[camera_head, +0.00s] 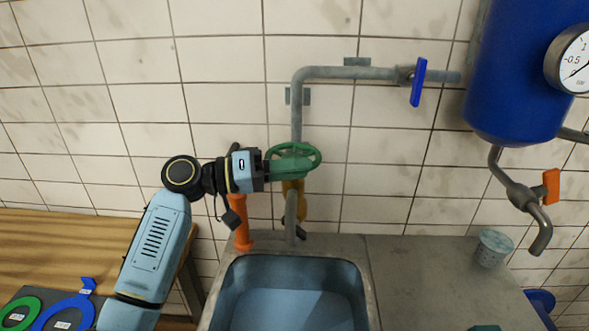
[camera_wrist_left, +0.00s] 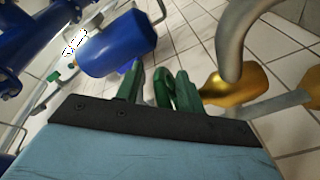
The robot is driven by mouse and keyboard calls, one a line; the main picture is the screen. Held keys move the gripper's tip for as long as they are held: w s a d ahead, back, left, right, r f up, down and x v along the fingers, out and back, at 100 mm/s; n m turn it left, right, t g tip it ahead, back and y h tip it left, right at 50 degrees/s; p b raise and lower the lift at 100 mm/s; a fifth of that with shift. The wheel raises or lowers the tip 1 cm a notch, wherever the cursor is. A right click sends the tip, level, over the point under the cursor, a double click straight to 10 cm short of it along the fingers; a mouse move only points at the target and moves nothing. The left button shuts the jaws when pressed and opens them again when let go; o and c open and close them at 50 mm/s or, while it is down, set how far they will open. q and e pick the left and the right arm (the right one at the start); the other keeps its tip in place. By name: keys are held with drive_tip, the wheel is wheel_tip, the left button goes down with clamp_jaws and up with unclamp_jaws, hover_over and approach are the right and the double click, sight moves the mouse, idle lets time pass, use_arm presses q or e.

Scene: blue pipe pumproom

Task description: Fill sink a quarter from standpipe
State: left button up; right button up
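The grey standpipe (camera_head: 297,112) runs down the tiled wall, and its spout (camera_head: 291,222) ends above the sink (camera_head: 364,290). The spout is large in the left wrist view (camera_wrist_left: 234,45). The sink's inside looks blue; I cannot tell a water level. A green handwheel (camera_head: 305,152) sits on the pipe. My left gripper (camera_head: 272,168) is at the wheel's left side. In the left wrist view my fingers (camera_wrist_left: 160,90) stand apart around part of the green wheel (camera_wrist_left: 160,82), with a gap showing beside it. My right gripper is out of view.
A blue lever (camera_head: 418,82) is on the upper pipe. A blue tank (camera_head: 515,75) with an orange-handled tap (camera_head: 551,187) hangs at right. A cup (camera_head: 493,248) stands on the grey counter (camera_head: 420,270). An orange post (camera_head: 241,225) stands behind the sink. A wooden bench (camera_head: 70,235) is at left.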

use_arm(q)
drive_tip(key=b+v, duration=0.2)
drive_tip(key=v, duration=1.1)
drive_tip(key=shift+a, duration=0.15)
